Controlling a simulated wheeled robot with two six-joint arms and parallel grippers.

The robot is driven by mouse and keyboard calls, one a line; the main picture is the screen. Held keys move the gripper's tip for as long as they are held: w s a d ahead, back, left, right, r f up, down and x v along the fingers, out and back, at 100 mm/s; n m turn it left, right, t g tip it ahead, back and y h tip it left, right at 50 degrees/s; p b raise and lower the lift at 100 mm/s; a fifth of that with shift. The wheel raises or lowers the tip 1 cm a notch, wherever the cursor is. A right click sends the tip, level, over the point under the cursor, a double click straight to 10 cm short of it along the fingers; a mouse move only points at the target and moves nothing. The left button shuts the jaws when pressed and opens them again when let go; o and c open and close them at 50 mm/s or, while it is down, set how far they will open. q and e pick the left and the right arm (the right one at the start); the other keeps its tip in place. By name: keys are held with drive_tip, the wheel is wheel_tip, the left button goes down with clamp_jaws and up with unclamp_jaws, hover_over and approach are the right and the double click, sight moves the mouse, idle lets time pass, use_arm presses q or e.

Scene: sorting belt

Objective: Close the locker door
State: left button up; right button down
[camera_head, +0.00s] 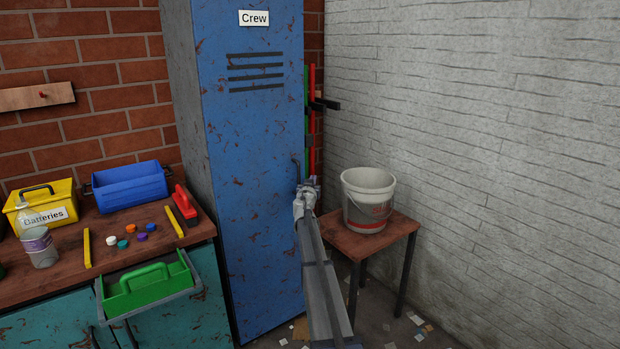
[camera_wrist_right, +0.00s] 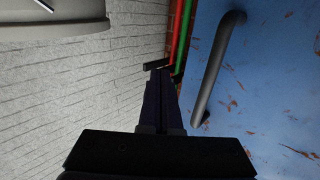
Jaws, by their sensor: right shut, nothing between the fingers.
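The blue locker door (camera_head: 250,130) has a "Crew" label and dark slots near its top. It stands upright and looks about flush with the grey locker body (camera_head: 183,80); I cannot tell if a small gap remains at its right edge. Its dark handle (camera_head: 295,168) is at the right edge, and the handle (camera_wrist_right: 215,70) also shows in the right wrist view. My right gripper (camera_head: 307,184) is shut and empty, just beside the handle and apart from it. Its fingers (camera_wrist_right: 160,78) are close together in the wrist view. My left gripper is not in view.
A bucket (camera_head: 367,205) stands on a small wooden table (camera_head: 395,235) right of my right arm. Red and green poles (camera_head: 312,120) stand behind the gripper by the white wall (camera_head: 470,120). A workbench (camera_head: 60,270) with boxes and small items is at left.

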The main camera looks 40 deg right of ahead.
drive_tip(key=s, duration=0.9)
drive_tip(key=shift+a, duration=0.15)
